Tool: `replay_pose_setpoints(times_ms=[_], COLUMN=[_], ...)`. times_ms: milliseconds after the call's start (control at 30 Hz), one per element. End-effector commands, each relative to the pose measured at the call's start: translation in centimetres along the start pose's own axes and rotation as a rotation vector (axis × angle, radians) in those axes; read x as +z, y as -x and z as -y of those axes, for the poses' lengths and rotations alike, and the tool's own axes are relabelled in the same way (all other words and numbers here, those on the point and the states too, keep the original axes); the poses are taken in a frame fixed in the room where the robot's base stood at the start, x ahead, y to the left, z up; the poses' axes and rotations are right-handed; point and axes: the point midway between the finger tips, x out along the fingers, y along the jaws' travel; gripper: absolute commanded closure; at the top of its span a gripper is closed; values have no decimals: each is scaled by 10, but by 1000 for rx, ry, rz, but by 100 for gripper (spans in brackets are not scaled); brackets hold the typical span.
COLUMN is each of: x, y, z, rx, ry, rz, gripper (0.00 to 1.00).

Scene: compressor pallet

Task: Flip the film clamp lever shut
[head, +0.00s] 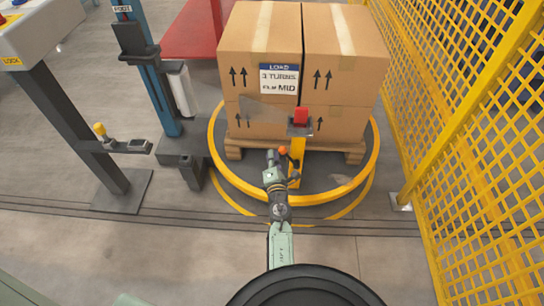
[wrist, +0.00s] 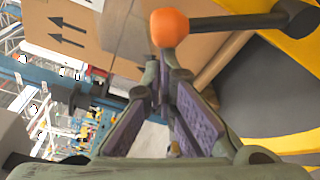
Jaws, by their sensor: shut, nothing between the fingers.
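The film clamp lever is a dark rod with an orange knob (head: 283,150) by the yellow post (head: 297,160) in front of the pallet load. In the wrist view the orange knob (wrist: 169,27) is large and its rod runs off to the right. My gripper (head: 273,154) is just left of the knob in the head view. In the wrist view my gripper (wrist: 164,62) has its fingertips together and empty, right below the knob. I cannot tell whether they touch it. A red block (head: 300,116) tops the post.
Stacked cartons (head: 270,45) stand on a wooden pallet (head: 235,150) inside a yellow floor ring (head: 224,170). A yellow mesh fence (head: 465,130) closes the right side. A blue mast (head: 160,75) with a pale film roll (head: 183,92) stands left. The front floor is clear.

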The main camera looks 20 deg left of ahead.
Motion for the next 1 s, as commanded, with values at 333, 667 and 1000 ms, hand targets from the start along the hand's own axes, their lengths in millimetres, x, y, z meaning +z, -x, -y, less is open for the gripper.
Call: replay_pose_setpoints(times_ms=[333, 667, 1000], x=[6, 15, 39], y=[1, 3, 7], z=[-3, -7, -16], rx=[10, 24, 69], ry=[-57, -131, -380], rz=[1, 2, 4], gripper=[100, 100, 100])
